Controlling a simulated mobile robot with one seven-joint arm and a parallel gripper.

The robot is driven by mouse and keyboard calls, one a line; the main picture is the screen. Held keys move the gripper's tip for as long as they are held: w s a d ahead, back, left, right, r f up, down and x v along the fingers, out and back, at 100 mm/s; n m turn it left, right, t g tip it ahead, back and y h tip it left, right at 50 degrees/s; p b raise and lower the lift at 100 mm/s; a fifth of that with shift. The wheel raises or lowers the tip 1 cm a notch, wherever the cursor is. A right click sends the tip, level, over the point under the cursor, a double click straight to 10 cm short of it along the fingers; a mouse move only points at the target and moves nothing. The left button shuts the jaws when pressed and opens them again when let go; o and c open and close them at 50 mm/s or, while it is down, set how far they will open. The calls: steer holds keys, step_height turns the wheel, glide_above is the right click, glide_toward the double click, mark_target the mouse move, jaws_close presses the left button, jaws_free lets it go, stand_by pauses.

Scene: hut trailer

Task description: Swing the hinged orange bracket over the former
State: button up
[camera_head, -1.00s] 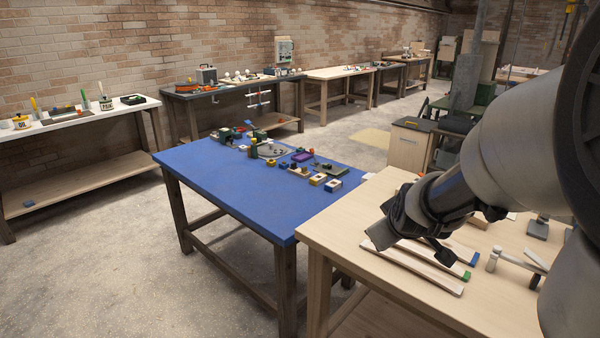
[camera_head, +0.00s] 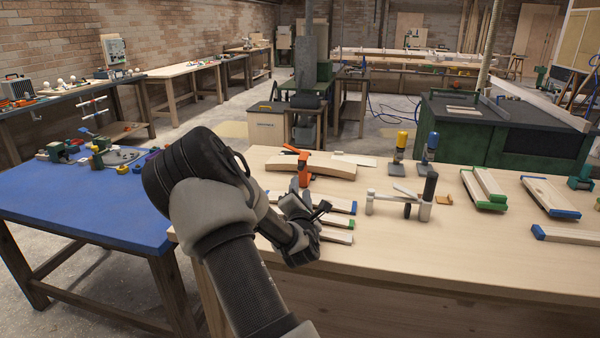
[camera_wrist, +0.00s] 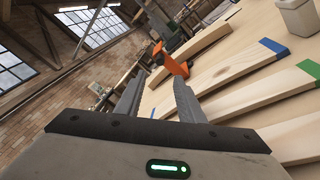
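My gripper (camera_head: 300,200) is over the near left part of the table, on the near side of the bracket. In the wrist view my gripper (camera_wrist: 155,97) has its two fingers apart with nothing between them. I cannot tell exactly how far the bracket is from the fingertips.
Wooden strips with blue and green ends (camera_head: 338,222) lie below and beside my gripper. A pale fixture with a black post (camera_head: 427,195) stands to the right. The table front (camera_head: 450,260) is clear.

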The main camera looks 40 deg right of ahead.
mark_target(301, 168)
steer(key=x, duration=1.3)
steer(key=shift+w+d, duration=0.1)
steer(key=shift+w, duration=0.05)
jaws_close()
